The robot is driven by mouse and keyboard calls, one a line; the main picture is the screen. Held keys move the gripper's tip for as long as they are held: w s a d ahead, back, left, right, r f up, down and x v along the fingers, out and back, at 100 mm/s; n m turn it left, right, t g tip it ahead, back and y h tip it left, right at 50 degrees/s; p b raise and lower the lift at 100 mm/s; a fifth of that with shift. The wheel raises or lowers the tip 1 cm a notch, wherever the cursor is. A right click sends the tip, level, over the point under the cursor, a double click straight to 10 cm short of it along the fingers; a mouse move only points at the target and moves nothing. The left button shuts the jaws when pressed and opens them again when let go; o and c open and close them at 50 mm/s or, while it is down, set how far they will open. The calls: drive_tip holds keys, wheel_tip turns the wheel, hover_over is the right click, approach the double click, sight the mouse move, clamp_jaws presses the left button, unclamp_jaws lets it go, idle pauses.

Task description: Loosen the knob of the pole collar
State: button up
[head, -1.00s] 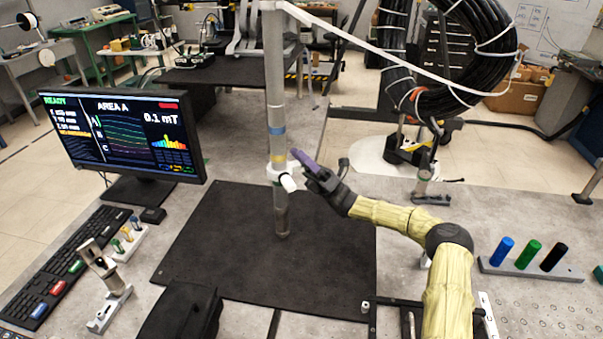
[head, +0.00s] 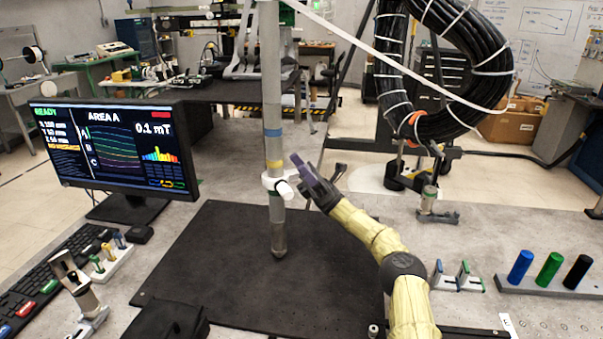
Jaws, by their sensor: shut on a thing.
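The upright grey pole (head: 272,95) stands on the black mat (head: 215,265), with blue and yellow bands above its collar. The white pole collar (head: 270,181) is clamped around the pole at mid-height, and a short white stub (head: 286,190) points from it toward me. My gripper (head: 302,180), with a purple finger pad, reaches in from the right at the collar's right side. It is shut on the collar's knob, which the fingers mostly hide. The exact grip is too small to see.
A monitor (head: 115,148) and a keyboard (head: 50,275) stand at the left. A small metal stand (head: 80,285) is at the front left. A rack of blue, green and black pegs (head: 540,286) is at the right. A black cable coil (head: 400,95) hangs behind.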

drive_tip(key=shift+s+n+g+h+b, duration=0.1)
drive_tip(key=shift+n+g+h+b, duration=0.1)
drive_tip(key=shift+n+g+h, duration=0.8)
drive_tip(key=shift+s+n+g+h+b, duration=0.15)
drive_tip(key=shift+n+g+h, duration=0.45)
drive_tip(key=shift+n+h, duration=0.8)
drive_tip(key=shift+w, duration=0.1)
drive_tip(key=o, duration=1)
wheel_tip(320, 180, up, 10)
drive_tip(key=p, duration=0.4)
drive_tip(key=shift+f, duration=0.15)
